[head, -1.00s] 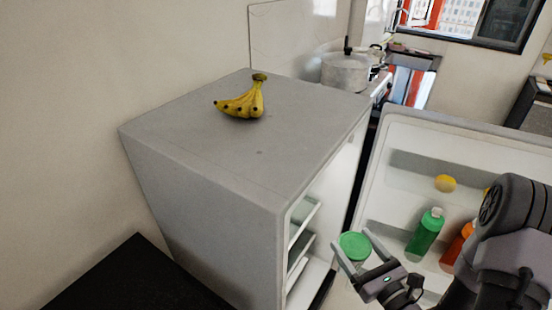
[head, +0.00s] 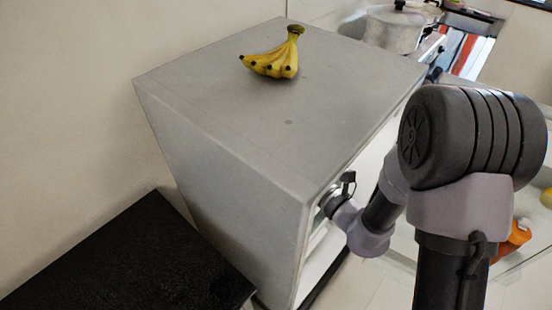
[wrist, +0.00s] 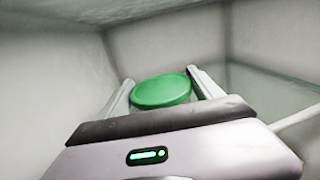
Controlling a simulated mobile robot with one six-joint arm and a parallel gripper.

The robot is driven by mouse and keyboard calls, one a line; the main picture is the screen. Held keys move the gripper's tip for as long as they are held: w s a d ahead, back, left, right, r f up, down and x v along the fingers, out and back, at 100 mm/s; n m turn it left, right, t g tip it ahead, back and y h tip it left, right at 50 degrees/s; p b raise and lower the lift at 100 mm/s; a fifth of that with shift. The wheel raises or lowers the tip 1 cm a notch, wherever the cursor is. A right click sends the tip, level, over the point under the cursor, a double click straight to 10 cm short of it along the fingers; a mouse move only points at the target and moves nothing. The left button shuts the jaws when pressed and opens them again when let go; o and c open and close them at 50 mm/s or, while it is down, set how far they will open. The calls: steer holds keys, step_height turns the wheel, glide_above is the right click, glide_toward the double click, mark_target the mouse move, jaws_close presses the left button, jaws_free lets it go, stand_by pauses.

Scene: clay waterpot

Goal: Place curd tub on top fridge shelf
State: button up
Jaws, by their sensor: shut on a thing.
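The curd tub (wrist: 161,91), seen by its round green lid, is between the two fingers of my gripper (wrist: 160,76) in the wrist view. The gripper is shut on it, inside the pale fridge. The grey-white fridge (head: 220,150) stands in the head view, and my wrist reaches into its open front on the right side. In the head view the gripper and tub are hidden inside the fridge. A glassy shelf surface (wrist: 275,95) shows to the right of the tub in the wrist view. I cannot tell whether the tub touches a shelf.
Bananas (head: 275,57) lie on top of the fridge. A black surface (head: 130,265) stands at the lower left. The fridge door is open at the right, with an orange bottle (head: 513,238) in it. A pot (head: 395,27) stands behind. Fridge walls enclose my gripper closely.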

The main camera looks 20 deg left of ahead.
steer(key=w+a+f+b, duration=0.1)
steer(key=a+f, duration=0.1)
steer(key=w+a+f+b, duration=0.1)
steer(key=w+a, duration=0.1)
steer(key=shift+w+a+f+b, duration=0.1)
steer(key=shift+a+f+b, duration=0.15)
steer(key=shift+f+b, duration=0.1)
steer(key=shift+r, duration=0.15)
steer(key=o, duration=2)
